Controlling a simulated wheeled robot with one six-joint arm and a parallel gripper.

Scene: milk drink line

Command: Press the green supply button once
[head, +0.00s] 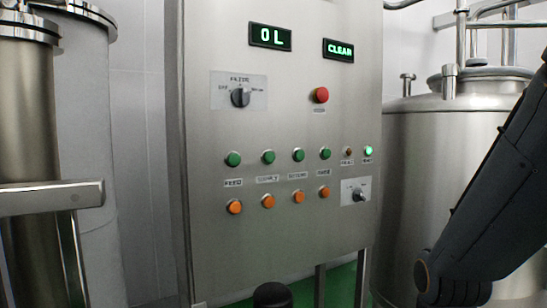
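A steel control panel (290,95) fills the middle of the head view. A row of several green buttons crosses it: a first at left (233,159) above a label reading FEED, a second (268,157), a third (298,155) and one at right (325,153). The labels under the others are too blurred to read surely, so I cannot tell for certain which is supply. Orange buttons sit below, the leftmost at the lower left (235,207). My dark arm shows at right; my gripper is not in view, and nothing touches the buttons.
A red button (321,95) and a black selector knob (240,97) sit above the rows. A smaller knob (358,195) and a lit green lamp (368,151) are at right. Displays read "0 L" (270,37) and "CLEAN" (339,50). A steel tank (435,150) stands right.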

